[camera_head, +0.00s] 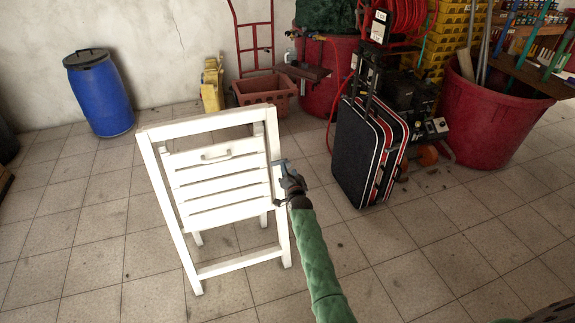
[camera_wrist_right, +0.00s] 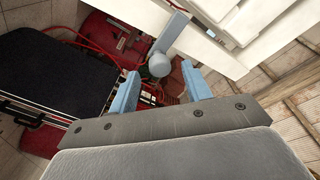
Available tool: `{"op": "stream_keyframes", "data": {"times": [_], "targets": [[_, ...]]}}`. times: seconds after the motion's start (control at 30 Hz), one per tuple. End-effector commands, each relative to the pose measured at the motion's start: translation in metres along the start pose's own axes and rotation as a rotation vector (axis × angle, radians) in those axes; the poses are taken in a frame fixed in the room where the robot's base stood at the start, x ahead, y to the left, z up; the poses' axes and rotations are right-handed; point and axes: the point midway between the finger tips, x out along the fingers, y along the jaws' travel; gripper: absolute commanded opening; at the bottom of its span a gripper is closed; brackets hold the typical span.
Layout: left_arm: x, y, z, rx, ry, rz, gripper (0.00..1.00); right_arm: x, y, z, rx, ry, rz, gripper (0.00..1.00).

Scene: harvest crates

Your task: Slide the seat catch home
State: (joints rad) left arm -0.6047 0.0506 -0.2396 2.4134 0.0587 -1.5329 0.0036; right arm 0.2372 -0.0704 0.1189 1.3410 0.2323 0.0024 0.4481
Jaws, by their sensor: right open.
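A white folding chair (camera_head: 240,268) stands on the tiled floor, its slatted seat (camera_head: 222,175) tilted up steeply inside the frame. A small metal handle (camera_head: 216,155) is on the top slat. A grey catch with a rounded knob (camera_wrist_right: 160,64) sticks out beside the white slats in the right wrist view. My right gripper (camera_head: 281,182) is at the right side of the chair. In the wrist view its two blue fingers (camera_wrist_right: 160,92) are open, and the knob lies just beyond the gap between them. I cannot tell whether they touch it. My left gripper is not in view.
A black suitcase (camera_head: 357,153) with red and white edging stands right of the chair, close to my right arm. A blue barrel (camera_head: 100,98), an orange crate (camera_head: 265,94) and a red tub (camera_head: 490,125) stand farther back. The front floor is clear.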

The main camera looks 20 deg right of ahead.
Motion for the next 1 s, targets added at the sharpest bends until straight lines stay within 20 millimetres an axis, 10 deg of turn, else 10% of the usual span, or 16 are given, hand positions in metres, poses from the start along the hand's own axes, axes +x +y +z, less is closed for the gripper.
{"op": "stream_keyframes", "data": {"times": [0.73,1.0], "targets": [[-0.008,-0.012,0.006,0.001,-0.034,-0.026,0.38,0.041,0.000,0.000,-0.001,0.000,0.000,0.49],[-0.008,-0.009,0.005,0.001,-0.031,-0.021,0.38,0.041,0.000,0.000,-0.001,0.000,0.000,0.00]]}}
